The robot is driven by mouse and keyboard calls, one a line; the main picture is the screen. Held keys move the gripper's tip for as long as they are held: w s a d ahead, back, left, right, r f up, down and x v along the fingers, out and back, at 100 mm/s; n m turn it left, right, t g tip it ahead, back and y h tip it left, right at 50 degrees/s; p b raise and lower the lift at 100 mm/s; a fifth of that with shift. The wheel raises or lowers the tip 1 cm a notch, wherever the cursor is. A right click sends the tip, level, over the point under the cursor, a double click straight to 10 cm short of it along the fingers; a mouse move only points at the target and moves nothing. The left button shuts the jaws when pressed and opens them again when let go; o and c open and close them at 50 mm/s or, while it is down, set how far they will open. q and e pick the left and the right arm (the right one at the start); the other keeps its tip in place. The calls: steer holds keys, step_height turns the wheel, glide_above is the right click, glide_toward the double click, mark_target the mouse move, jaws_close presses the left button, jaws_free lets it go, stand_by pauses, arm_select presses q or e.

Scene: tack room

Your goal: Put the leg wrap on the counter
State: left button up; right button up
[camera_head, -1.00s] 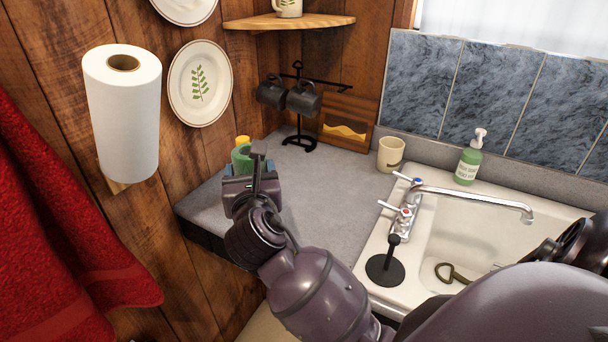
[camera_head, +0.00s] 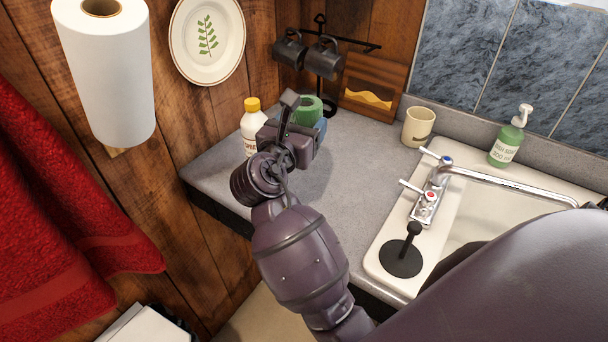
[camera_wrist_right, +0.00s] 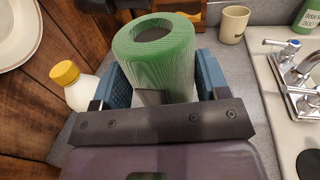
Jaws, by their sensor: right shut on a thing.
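The leg wrap (camera_head: 309,107) is a green roll with a hollow middle. It is over the back left part of the grey counter (camera_head: 335,172), near the mug stand. My right gripper (camera_head: 313,124) is shut on it; the wrist view shows the green roll (camera_wrist_right: 155,42) upright between the two blue fingers. Its lower end is hidden by the gripper, so I cannot tell whether it touches the counter. My left gripper is not in view.
A white bottle with a yellow cap (camera_head: 252,124) stands left of the wrap. Behind are a stand with dark mugs (camera_head: 322,60) and a wooden holder (camera_head: 370,88). A cream cup (camera_head: 418,127), soap bottle (camera_head: 507,137) and sink (camera_head: 480,215) are right. Counter between wrap and sink is clear.

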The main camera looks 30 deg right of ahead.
step_height(320, 180, down, 14)
steer(key=shift+r+b, duration=0.2)
steer(key=shift+b, duration=1.05)
steer(key=shift+f, duration=0.15)
steer(key=shift+f, duration=0.2)
steer(key=o, duration=1)
steer(key=shift+c, duration=0.2)
steer(key=shift+r, duration=0.2)
